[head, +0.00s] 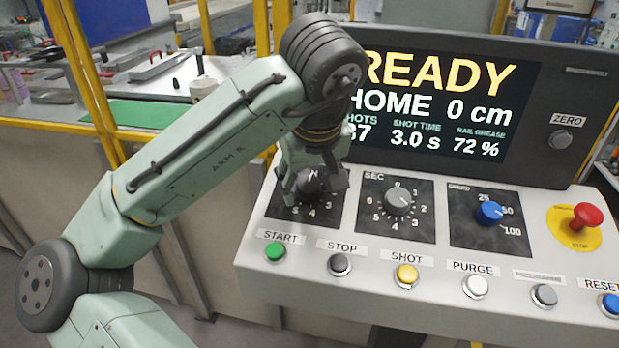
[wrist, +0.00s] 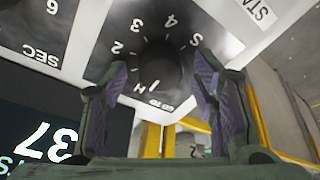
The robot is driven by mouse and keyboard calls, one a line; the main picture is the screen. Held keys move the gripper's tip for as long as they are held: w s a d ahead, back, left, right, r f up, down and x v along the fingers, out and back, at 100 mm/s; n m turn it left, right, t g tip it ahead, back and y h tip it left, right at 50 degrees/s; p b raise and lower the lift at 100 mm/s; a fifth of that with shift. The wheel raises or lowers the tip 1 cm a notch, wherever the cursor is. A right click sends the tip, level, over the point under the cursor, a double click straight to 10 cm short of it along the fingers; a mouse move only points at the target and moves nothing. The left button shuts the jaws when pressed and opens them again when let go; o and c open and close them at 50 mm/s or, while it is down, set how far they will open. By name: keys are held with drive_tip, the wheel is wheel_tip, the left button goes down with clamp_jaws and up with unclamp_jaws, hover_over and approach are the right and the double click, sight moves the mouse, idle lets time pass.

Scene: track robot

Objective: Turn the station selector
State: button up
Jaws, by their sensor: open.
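The station selector is a dark round knob (wrist: 160,66) on a black dial plate (head: 285,208) at the panel's left end, ringed by H and numbers. A pale pointer line on it appears to point toward the H mark. My gripper (head: 311,188) is over the knob and hides most of it in the head view. In the wrist view my gripper (wrist: 158,74) is open, one finger on each side of the knob. I cannot tell whether the fingers touch it. The screen (head: 440,95) reads READY, HOME, 0 cm.
A grey SEC knob (head: 398,199) and a blue speed knob (head: 489,212) sit to the right. A red stop button (head: 586,216) is at the far right. START (head: 275,252), STOP (head: 340,264) and several other buttons line the front edge. The screen housing rises behind.

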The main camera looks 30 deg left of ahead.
drive_tip(key=shift+c, duration=0.5)
drive_tip(key=c, duration=1.1)
drive_tip(key=shift+o, duration=0.2)
